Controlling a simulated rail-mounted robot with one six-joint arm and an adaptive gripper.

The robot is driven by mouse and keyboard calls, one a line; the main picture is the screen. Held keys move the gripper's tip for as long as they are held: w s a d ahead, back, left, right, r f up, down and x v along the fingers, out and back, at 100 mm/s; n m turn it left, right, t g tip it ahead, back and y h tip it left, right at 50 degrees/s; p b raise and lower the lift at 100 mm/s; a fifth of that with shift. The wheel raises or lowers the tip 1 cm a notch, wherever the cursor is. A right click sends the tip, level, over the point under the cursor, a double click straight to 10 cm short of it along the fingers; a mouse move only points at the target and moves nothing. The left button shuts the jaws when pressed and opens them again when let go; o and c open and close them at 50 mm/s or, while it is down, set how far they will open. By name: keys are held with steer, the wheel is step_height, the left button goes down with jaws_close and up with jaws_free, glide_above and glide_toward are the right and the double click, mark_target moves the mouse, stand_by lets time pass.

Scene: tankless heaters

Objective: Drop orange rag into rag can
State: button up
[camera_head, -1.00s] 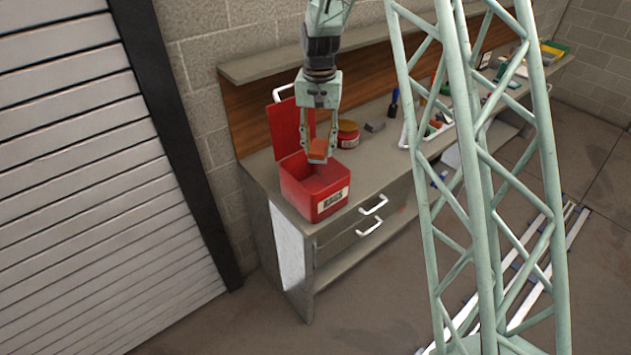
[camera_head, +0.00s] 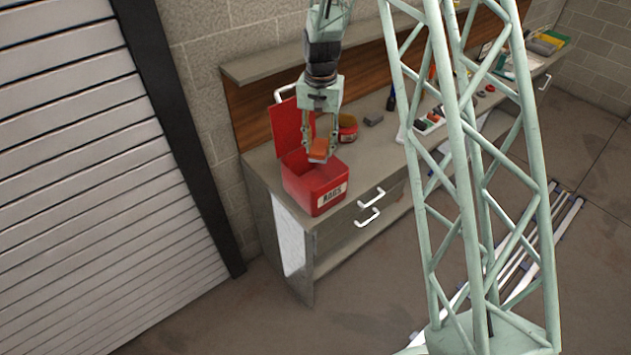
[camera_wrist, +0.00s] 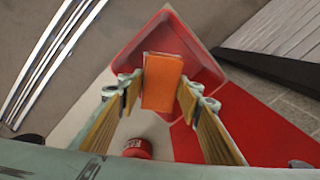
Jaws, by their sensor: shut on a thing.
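The orange rag (camera_head: 320,149) is a small folded block held between the fingers of my gripper (camera_head: 320,152). In the wrist view the rag (camera_wrist: 162,82) sits between both finger pads of the gripper (camera_wrist: 160,88). The red rag can (camera_head: 322,190) stands on the near left end of the workbench, with its lid (camera_head: 287,128) raised at the back. A label is on its front. The rag is above the can's open mouth; in the wrist view the can's rim (camera_wrist: 208,62) shows around and behind it. The can's inside is partly hidden by the gripper and rag.
A red and yellow tin (camera_head: 347,128) stands behind the can on the workbench (camera_head: 375,155), with a dark block (camera_head: 373,119) to its right. A white tray (camera_head: 425,128) of items lies farther right. A wooden back panel and shelf (camera_head: 262,68) rise behind.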

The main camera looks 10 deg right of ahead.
steer(key=shift+f, duration=0.15)
steer(key=shift+f+b, duration=1.05)
steer(key=shift+f, duration=1.8)
steer(key=o, duration=0.9)
steer(key=shift+o, duration=0.2)
steer(key=shift+r, duration=0.15)
step_height(320, 180, up, 11)
steer(key=shift+r, duration=0.35)
